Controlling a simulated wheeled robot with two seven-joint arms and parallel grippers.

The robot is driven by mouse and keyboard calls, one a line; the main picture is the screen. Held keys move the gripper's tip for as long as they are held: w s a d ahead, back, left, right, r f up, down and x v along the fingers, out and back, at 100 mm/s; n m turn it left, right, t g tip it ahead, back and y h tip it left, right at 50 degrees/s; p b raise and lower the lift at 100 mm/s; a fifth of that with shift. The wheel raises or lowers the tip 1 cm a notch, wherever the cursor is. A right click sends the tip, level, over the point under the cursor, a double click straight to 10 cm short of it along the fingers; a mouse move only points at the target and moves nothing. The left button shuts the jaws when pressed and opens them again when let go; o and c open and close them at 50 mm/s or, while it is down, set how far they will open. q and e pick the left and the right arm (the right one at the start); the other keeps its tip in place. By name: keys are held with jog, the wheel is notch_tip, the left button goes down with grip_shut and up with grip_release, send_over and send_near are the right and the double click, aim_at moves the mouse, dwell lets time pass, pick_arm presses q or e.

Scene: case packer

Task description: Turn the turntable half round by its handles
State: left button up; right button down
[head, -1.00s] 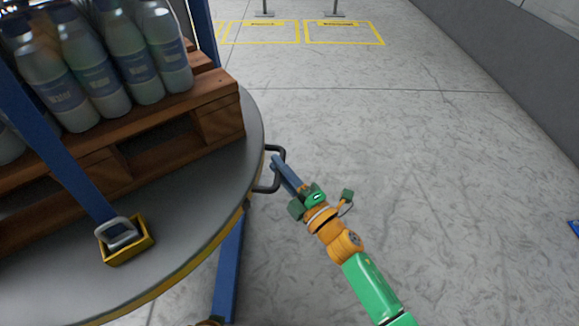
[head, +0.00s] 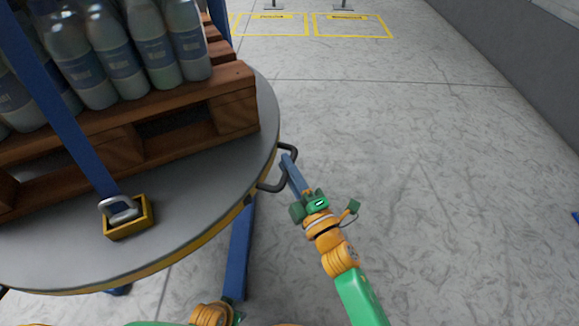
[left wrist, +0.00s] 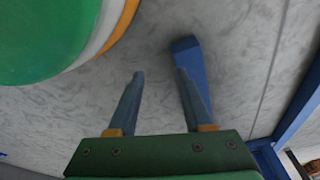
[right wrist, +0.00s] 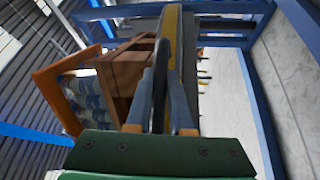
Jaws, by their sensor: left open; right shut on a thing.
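The turntable (head: 180,220) is a round grey disc with a yellow-edged rim, at the left of the head view. A dark loop handle (head: 265,187) sticks out from its right rim. My right gripper (head: 287,160) is shut on this handle, its fingers partly hiding the loop.
A wooden pallet (head: 236,115) with several bottles (head: 150,45) stands on the turntable. A blue strap runs down to a yellow bracket (head: 130,232) on the disc. A blue leg (head: 240,250) stands below the rim. The floor to the right (head: 450,200) is clear.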

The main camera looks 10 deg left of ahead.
jog(key=c, duration=0.8)
grip_release()
pick_arm(q)
jog(key=shift+s, duration=0.1)
jog(key=shift+s+a+f+p, duration=0.2)
jog(key=shift+s+f+p, duration=0.35)
jog(key=shift+s+f, duration=0.25)
pick_arm(e)
jog(key=v, duration=0.7)
pick_arm(q)
jog(key=shift+r, duration=0.1)
pick_arm(e)
jog(key=shift+s, duration=0.1)
